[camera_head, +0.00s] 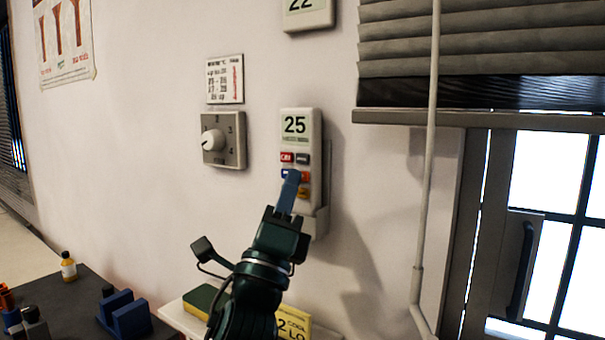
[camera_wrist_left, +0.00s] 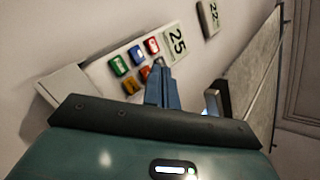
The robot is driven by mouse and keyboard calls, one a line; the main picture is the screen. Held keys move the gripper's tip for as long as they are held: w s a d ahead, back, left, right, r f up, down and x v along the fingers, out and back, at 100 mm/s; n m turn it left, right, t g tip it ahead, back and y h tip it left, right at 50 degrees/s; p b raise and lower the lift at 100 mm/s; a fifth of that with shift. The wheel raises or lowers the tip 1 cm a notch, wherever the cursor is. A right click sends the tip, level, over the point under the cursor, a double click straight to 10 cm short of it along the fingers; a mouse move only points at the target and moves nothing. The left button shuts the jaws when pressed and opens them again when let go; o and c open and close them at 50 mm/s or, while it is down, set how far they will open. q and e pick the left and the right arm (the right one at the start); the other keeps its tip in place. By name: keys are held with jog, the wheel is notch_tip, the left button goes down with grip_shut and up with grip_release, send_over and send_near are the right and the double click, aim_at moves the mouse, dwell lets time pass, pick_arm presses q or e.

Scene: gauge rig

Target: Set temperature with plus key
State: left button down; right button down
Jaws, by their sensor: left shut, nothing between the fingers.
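A white wall controller (camera_head: 298,150) hangs in a holder on the wall, its display reading 25. Below the display are several coloured keys, red, grey, blue and orange; their labels are too small to read. My left gripper (camera_head: 291,176) is shut and empty, its blue fingertips in front of the lower keys, hiding some of them. In the left wrist view the controller (camera_wrist_left: 172,42) lies beyond the fingertips (camera_wrist_left: 163,75), which end by the keys; I cannot tell whether they touch one. My right gripper is not in view.
A second display (camera_head: 306,8) reading 22 is higher on the wall. A dial box (camera_head: 224,140) and a printed card (camera_head: 225,79) are left of the controller. A blind (camera_head: 480,40) and window are at right. A dark table (camera_head: 60,300) with small items is at lower left.

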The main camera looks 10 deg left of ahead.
pick_arm(q)
jog(key=shift+s, duration=0.2)
jog(key=shift+s+a, duration=0.1)
jog(key=s, duration=0.1)
jog(key=s+a+p, duration=0.1)
jog(key=s, duration=0.2)
jog(key=shift+s+a, duration=0.25)
jog(key=shift+a, duration=0.05)
dwell(0.6)
